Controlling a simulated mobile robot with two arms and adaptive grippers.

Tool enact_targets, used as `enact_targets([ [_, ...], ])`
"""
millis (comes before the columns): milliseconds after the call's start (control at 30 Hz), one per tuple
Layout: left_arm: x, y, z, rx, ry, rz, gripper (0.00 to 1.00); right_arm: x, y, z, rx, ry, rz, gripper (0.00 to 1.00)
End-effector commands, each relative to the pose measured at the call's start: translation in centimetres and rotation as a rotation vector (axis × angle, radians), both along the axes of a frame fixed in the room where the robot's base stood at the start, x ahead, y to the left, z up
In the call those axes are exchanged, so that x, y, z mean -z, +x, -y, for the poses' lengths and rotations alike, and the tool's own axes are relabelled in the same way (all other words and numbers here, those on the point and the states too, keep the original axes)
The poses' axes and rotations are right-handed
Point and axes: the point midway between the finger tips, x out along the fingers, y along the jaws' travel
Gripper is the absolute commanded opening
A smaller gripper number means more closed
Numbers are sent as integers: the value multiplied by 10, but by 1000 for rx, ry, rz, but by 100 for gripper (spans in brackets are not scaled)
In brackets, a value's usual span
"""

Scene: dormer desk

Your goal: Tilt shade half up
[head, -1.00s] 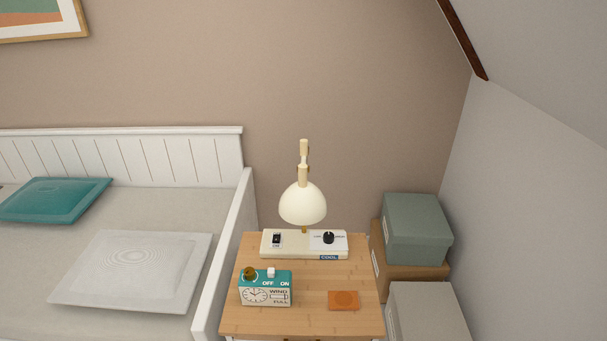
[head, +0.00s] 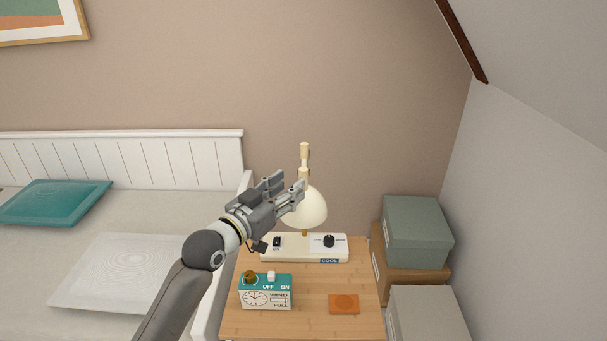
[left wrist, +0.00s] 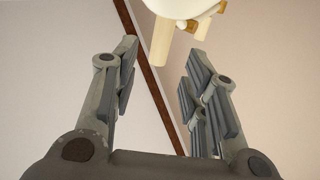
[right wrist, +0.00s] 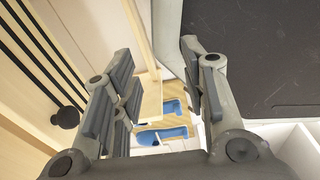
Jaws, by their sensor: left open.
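The lamp's cream dome shade (head: 312,207) hangs from a jointed stem (head: 304,160) above a white lamp base (head: 305,247) with a switch and a dark knob. My left gripper (head: 290,190) is open and reaches in from the left, covering the shade's left part in the head view. In the left wrist view the lamp (left wrist: 185,8) shows at the top, beyond the open fingers (left wrist: 160,75) and with nothing between them. Whether a finger touches the shade I cannot tell. My right gripper (right wrist: 160,85) shows only in the right wrist view, open and empty.
A wooden nightstand (head: 300,292) holds the lamp, a teal and white alarm clock (head: 265,290) and an orange coaster (head: 344,304). Storage boxes (head: 417,232) stand to the right. A white bed with pillows (head: 130,272) is on the left. The sloped ceiling closes in at right.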

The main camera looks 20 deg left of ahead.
Motion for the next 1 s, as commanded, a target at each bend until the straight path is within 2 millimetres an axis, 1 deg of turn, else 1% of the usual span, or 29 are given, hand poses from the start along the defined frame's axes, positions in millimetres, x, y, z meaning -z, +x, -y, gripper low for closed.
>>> enact_targets([
  [33, -2, 10, 3, 0, -3, 1, 41, -2, 0, 0, 0, 0, 0, 40],
  [200, -1, 38, 13, 0, -2, -2, 41, -5, 0, 0, -1, 0, 0, 40],
  [400, 0, 59, 19, 0, 0, -2, 41, -6, 0, 0, -1, 1, 0, 40],
  [567, 0, 65, 21, 0, 1, -2, 41, -6, 0, -1, -1, 1, 0, 40],
  [800, 1, 65, 21, 0, 1, -2, 41, -6, 0, -1, -1, 1, 0, 40],
  [867, 1, 65, 21, 0, 1, -3, 34, -6, 0, -1, -1, 1, 0, 40],
  [1000, 1, 65, 21, 0, 1, -3, 16, -6, 0, -1, -1, 1, 0, 40],
])
